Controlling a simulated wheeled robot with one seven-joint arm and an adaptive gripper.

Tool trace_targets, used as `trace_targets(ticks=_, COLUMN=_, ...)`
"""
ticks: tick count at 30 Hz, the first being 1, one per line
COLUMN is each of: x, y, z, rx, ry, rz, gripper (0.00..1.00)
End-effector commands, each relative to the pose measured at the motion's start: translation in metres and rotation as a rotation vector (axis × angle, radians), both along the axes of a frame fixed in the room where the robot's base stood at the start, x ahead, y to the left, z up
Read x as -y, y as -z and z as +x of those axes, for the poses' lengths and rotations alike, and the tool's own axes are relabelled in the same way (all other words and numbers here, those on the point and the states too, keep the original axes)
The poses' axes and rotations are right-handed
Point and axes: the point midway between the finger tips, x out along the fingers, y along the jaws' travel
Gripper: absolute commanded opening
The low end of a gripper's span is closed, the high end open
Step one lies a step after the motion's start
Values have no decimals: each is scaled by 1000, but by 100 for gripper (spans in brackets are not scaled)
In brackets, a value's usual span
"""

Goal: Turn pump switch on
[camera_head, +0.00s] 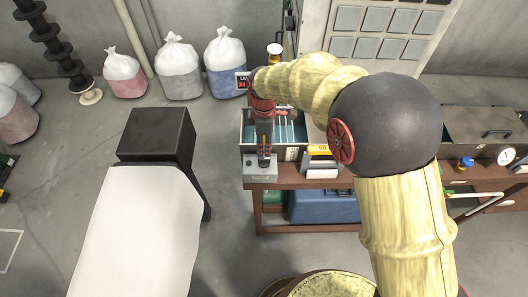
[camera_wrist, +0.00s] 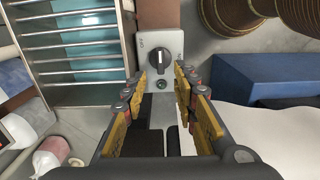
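The pump switch is a black rotary knob (camera_wrist: 160,59) on a light grey plate (camera_wrist: 173,43), with a small round dark part below the knob. In the head view the grey switch box (camera_head: 260,173) sits at the front left corner of the brown bench. My gripper (camera_wrist: 162,84) is open and empty. Its yellow-padded fingers stand to either side, just short of the knob and apart from it. In the head view my gripper (camera_head: 264,150) hangs just above the box.
A blue case (camera_head: 322,206) lies on the shelf beneath the bench. Open floor (camera_head: 225,225) lies left of the bench.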

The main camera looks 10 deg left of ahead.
Motion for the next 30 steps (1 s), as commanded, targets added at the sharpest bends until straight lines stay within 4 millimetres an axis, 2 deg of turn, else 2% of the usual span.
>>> trace_targets(ticks=12, x=0, y=59, z=-1, rx=-4, ry=-3, rz=-3, gripper=29)
trace_targets(ticks=15, x=0, y=69, z=0, rx=-2, ry=-3, rz=-1, gripper=29)
trace_targets(ticks=20, x=0, y=76, z=0, rx=-2, ry=-2, rz=-1, gripper=29)
trace_targets(ticks=27, x=0, y=77, z=0, rx=-1, ry=-2, rz=0, gripper=29)
trace_targets(ticks=30, x=0, y=77, z=0, rx=-1, ry=-2, rz=0, gripper=24)
